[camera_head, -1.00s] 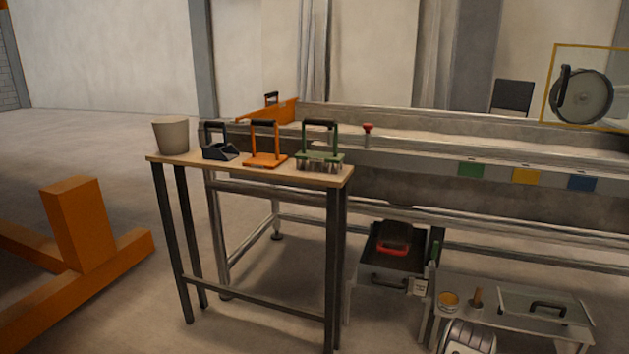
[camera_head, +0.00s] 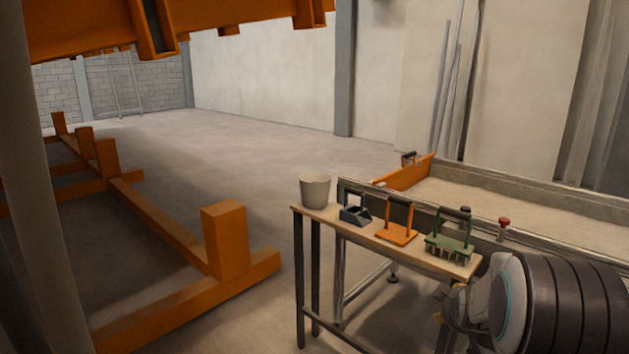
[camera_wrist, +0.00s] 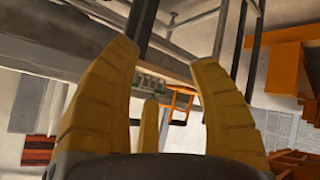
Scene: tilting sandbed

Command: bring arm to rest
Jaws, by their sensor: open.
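My arm (camera_head: 565,300) shows at the lower right of the head view, with a pale joint and dark ribbed links in front of the small table's right end. My gripper (camera_wrist: 168,68) shows in the wrist view with its yellow fingers spread apart and nothing between them. Beyond the fingers, in the tilted wrist view, an orange-handled tool (camera_wrist: 181,97) shows small and apart from the gripper. In the head view the gripper is mostly hidden by the arm.
A narrow table (camera_head: 285,208) holds a grey bucket (camera_head: 315,190), a dark scoop (camera_head: 355,212), an orange tool (camera_head: 397,234) and a green rake (camera_head: 449,246). The sandbed (camera_head: 520,200) lies behind. Orange beams (camera_head: 224,245) stand left; open floor (camera_head: 240,150) lies between.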

